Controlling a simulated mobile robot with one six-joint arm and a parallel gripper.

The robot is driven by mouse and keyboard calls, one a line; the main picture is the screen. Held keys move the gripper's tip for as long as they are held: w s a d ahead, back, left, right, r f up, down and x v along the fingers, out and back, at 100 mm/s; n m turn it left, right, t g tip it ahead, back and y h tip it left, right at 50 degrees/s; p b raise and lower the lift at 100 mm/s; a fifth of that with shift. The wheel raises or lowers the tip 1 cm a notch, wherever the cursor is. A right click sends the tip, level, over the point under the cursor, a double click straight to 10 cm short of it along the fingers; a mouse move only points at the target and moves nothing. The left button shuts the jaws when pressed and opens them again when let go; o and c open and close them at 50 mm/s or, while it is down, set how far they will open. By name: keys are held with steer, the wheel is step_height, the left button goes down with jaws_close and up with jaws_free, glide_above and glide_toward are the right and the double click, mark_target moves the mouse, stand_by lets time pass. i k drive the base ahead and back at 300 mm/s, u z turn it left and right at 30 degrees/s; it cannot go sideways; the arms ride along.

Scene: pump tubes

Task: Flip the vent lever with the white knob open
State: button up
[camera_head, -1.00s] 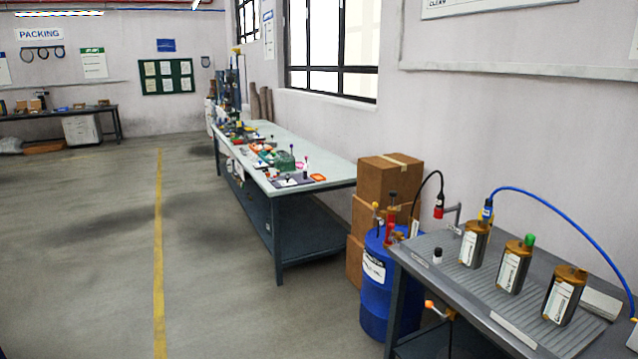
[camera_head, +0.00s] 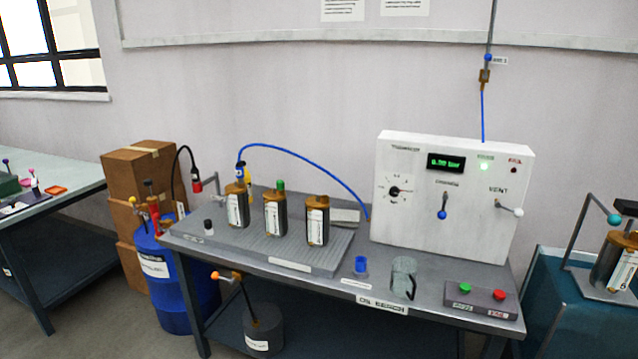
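The vent lever with the white knob (camera_head: 518,211) is on the right side of the front of the white test panel (camera_head: 450,235), under the "VENT" label. Its short arm points to the right and slightly down from its pivot. A second lever with a blue knob (camera_head: 442,215) hangs downward in the middle of the same panel. The panel's green display (camera_head: 446,163) is lit, and its text is too small to read surely. My gripper is not in view.
A blue drum (camera_head: 175,285) stands left. A teal cabinet (camera_head: 570,310) stands right.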

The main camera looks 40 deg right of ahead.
mark_target(517, 213)
steer(key=z, duration=0.7)
steer(key=k, duration=0.7)
steer(key=z, duration=0.2)
